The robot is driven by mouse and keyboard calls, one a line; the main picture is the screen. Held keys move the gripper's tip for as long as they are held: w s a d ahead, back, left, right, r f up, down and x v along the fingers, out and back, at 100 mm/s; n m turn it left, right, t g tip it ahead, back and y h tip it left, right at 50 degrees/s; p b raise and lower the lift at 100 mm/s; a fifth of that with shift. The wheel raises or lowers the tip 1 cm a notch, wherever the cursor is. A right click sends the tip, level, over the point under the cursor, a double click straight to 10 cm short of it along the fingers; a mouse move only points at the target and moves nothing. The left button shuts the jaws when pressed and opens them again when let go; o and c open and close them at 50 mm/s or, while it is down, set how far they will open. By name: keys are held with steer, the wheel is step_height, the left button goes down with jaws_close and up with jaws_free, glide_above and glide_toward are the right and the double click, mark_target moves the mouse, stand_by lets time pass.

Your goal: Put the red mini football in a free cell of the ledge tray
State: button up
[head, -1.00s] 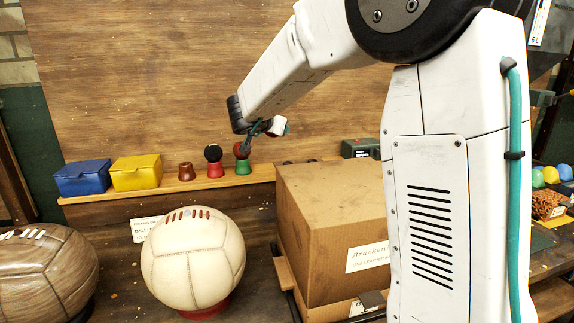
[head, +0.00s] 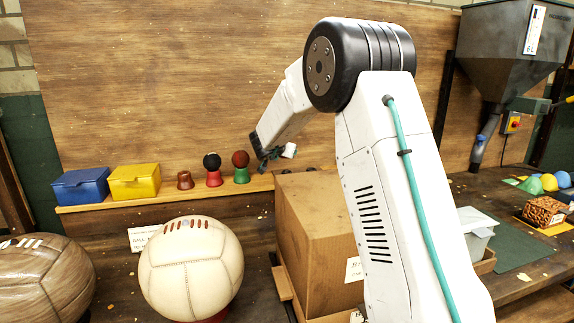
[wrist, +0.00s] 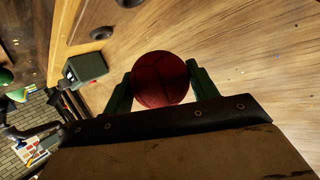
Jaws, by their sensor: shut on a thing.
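The red mini football (wrist: 160,76) is between the two green fingers of my gripper (wrist: 160,92) in the wrist view; the gripper is shut on it. In the head view my gripper (head: 264,158) hangs low by the wooden ledge (head: 120,203), right of a dark red ball (head: 240,158) on a green cup; the held football cannot be made out there. Dark rounded shapes (head: 312,169) show on the ledge behind the cardboard box. I cannot tell whether they belong to the ledge tray, whose cells are not clearly visible.
A large cardboard box (head: 315,225) and a cream ball (head: 190,265) are in front. A green device (wrist: 85,66) shows in the wrist view.

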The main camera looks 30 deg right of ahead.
steer(key=x, duration=0.5)
steer(key=shift+f, duration=2.5)
steer(key=o, duration=1.1)
steer(key=shift+f, duration=0.1)
steer(key=shift+s+a, duration=0.15)
steer(key=v, duration=1.1)
steer(key=shift+s+a+r, duration=0.2)
steer(key=shift+a+r, duration=0.05)
